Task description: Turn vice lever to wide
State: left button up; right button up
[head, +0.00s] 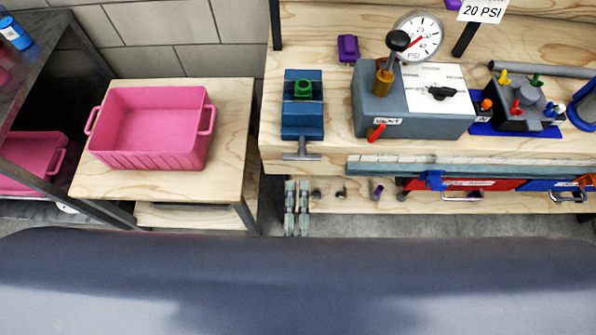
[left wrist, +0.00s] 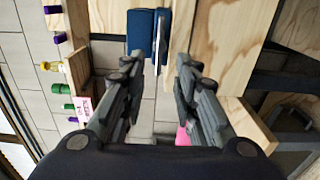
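The blue vice (head: 303,120) stands at the left end of the wooden workbench. A green part (head: 303,88) sits in its top. Its grey T-shaped lever (head: 301,156) sticks out past the front edge, with the bar lying left to right. My left gripper (head: 297,184) is below the lever in the head view, apart from it, with its two fingers spread and nothing between them. In the left wrist view the gripper (left wrist: 156,62) is open, and the vice (left wrist: 139,30) and lever bar (left wrist: 161,38) lie ahead of the fingertips. My right gripper is not in view.
A pink bin (head: 150,130) stands on a small wooden table to the left. A grey pressure box (head: 410,100) with a gauge (head: 418,38) stands right of the vice. A long rail (head: 470,165) runs along the bench front. A purple part (head: 348,48) lies behind.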

pick_arm(q)
jog(key=shift+s, duration=1.25)
jog(key=s+a+f+m+g+h, duration=0.3)
jog(key=f+m, duration=0.5)
jog(key=f, duration=0.8)
jog(key=s+a+f+m+g+h, duration=0.15)
jog(key=f+m+g, duration=0.5)
jog(key=f, duration=0.85)
jog(key=s+a+f+m+g+y, duration=0.4)
jog(key=s+a+f+m+g, duration=0.2)
jog(key=s+a+f, duration=0.9)
jog(key=s+a+g, duration=0.1)
jog(key=a, duration=0.2)
jog(key=shift+s+a, duration=0.15)
jog(key=shift+g+y, duration=0.25)
